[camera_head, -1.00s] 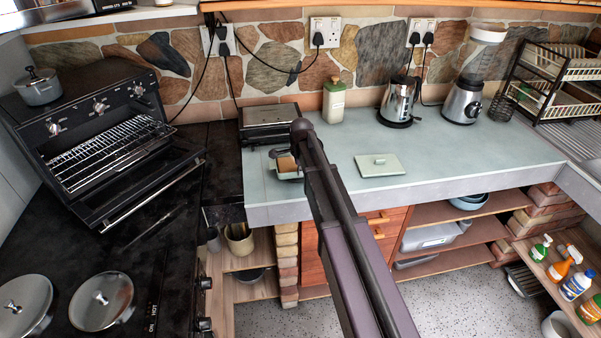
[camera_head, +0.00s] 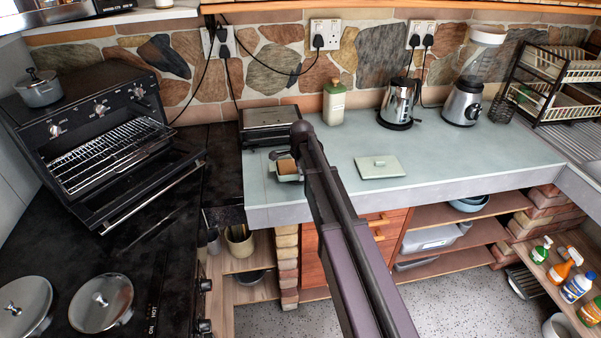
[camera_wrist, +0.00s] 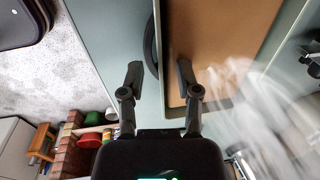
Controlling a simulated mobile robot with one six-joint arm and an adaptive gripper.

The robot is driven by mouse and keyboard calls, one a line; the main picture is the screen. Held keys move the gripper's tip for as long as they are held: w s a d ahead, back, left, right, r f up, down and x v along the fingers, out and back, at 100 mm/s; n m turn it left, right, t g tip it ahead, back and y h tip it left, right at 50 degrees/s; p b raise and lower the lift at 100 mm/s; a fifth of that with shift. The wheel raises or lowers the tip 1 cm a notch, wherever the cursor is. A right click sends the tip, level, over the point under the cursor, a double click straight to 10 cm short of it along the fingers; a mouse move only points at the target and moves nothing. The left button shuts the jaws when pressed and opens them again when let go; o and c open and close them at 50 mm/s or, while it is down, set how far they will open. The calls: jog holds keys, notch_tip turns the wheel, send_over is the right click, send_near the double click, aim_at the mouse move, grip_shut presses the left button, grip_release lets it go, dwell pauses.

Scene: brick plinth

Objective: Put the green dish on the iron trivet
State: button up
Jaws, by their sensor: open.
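The green dish (camera_head: 291,178), pale green with a flat brown filling, sits at the left part of the counter, partly hidden by my arm. In the wrist view the dish (camera_wrist: 181,108) fills the upper right, with its brown inside and pale rim. My gripper (camera_wrist: 158,82) is open, with one finger over the brown inside and the other outside the rim. The near wall of the dish lies between the fingers; contact is unclear. A dark curved edge (camera_wrist: 150,46) shows beside the dish, probably the iron trivet; how they touch is unclear.
A pale green lid (camera_head: 380,166) lies on the counter (camera_head: 450,150) to the right. The counter around the lid is clear. A pale blur crosses the wrist view's right side.

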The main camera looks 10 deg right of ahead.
notch_tip(320, 180, up, 12)
jog(key=s+p, duration=0.2)
jog(key=p, duration=0.9)
jog(key=shift+p, duration=0.35)
dwell(0.4)
jog(key=s+d+n+g, duration=0.1)
jog(key=s+n, duration=1.7)
jog(key=s, duration=0.7)
jog(key=shift+s+d+f+g, duration=0.15)
jog(key=shift+s+d+g, duration=0.15)
jog(key=shift+g, duration=0.1)
dwell(0.9)
